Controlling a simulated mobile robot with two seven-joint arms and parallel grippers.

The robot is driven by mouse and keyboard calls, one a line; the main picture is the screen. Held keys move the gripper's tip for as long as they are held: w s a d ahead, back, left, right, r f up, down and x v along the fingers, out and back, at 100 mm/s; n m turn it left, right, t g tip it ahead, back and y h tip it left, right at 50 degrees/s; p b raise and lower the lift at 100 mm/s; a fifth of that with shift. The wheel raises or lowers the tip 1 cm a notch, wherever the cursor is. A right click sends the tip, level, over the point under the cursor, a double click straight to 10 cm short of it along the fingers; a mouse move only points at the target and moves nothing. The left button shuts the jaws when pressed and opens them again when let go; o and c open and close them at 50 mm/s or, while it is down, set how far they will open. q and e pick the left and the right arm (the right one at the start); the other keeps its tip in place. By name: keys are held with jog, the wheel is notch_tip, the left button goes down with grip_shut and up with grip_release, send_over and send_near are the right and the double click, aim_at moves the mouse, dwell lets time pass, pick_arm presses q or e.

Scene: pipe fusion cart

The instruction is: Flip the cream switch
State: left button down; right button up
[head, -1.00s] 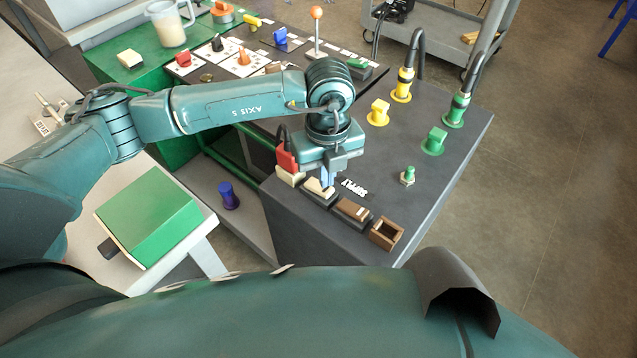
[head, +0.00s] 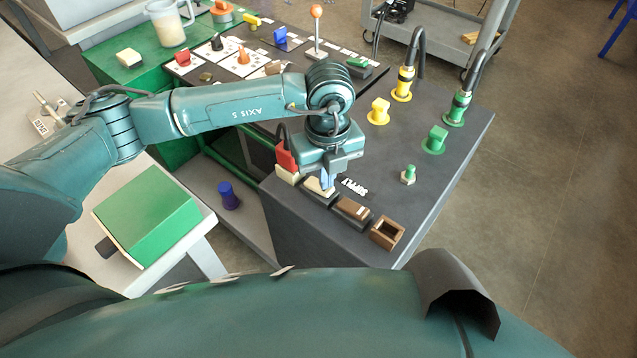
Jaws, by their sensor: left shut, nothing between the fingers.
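The cream switch (head: 314,188) is a cream rocker in a dark frame near the front edge of the dark cart top. My left gripper (head: 326,186) is above it, pointing down, with its fingers shut and empty. The fingertips are at the switch's right part and seem to touch it or hover just over it; I cannot tell which. The gripper hides part of the switch. My right gripper is not in view.
A brown switch (head: 352,208) and a brown open box (head: 387,232) sit to the right. A red and cream connector (head: 287,163) stands close on the left. A green knob (head: 408,174) and yellow and green plugs stand farther right.

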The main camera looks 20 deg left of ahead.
pick_arm(q)
jog(key=shift+f+b, duration=0.45)
jog(key=shift+f, duration=0.15)
dwell(0.3)
jog(key=shift+r+p, duration=2.35)
jog(key=shift+r, duration=1.2)
